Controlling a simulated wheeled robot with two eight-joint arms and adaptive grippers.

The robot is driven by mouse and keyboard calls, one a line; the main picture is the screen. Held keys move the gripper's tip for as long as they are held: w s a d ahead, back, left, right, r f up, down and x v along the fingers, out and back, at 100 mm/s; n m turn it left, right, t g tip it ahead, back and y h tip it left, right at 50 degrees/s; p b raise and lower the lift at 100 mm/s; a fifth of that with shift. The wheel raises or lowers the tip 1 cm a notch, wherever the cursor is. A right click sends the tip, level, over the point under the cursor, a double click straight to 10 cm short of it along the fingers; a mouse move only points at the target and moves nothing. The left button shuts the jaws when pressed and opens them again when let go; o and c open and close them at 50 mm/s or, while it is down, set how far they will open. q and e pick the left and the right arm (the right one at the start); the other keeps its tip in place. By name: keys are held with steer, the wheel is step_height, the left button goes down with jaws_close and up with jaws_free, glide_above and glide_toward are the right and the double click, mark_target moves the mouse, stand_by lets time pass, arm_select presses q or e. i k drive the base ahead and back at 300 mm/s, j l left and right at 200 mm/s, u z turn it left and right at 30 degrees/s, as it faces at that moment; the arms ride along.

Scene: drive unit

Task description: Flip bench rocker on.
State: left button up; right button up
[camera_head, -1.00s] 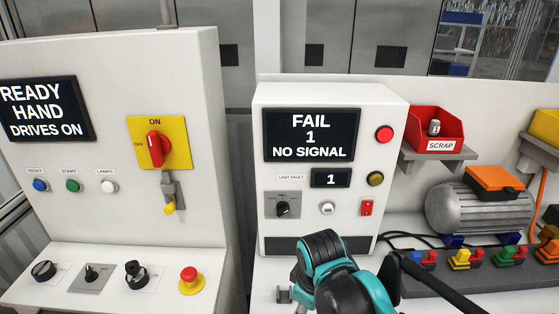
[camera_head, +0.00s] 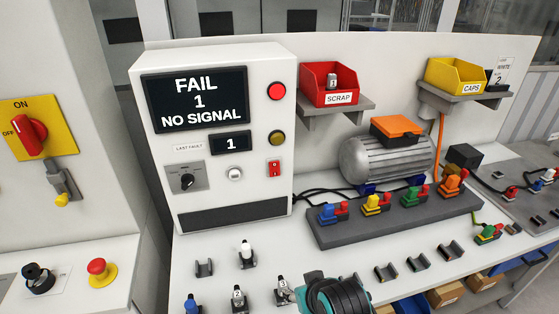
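The bench rocker is a small red switch (camera_head: 274,168) on the front of the white bench test box (camera_head: 225,202), right of a white round button (camera_head: 235,173) and below an amber button (camera_head: 277,137). Its position, on or off, is too small to tell. The box's screen (camera_head: 194,100) reads FAIL 1 NO SIGNAL, and the small display (camera_head: 230,143) shows 1. A teal and black part of one of my arms shows at the bottom edge, below and right of the rocker and apart from it. No gripper fingers are visible.
White fittings (camera_head: 238,299) and dark cradles (camera_head: 204,268) stand on the bench before the box. Right are a grey motor (camera_head: 385,160), a strip of coloured connectors (camera_head: 395,219), a red SCRAP bin (camera_head: 329,84) and a yellow CAPS bin (camera_head: 454,75). The left cabinet has an emergency stop (camera_head: 99,271).

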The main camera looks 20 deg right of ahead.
mark_target(274, 167)
steer(key=l+u, duration=0.1)
steer(key=l, duration=0.35)
steer(key=k+l+u, duration=0.1)
steer(key=l, duration=0.4)
steer(key=k+l+u, duration=0.1)
steer(key=l, duration=0.35)
steer(key=k+l+u, duration=0.1)
steer(key=l, duration=0.35)
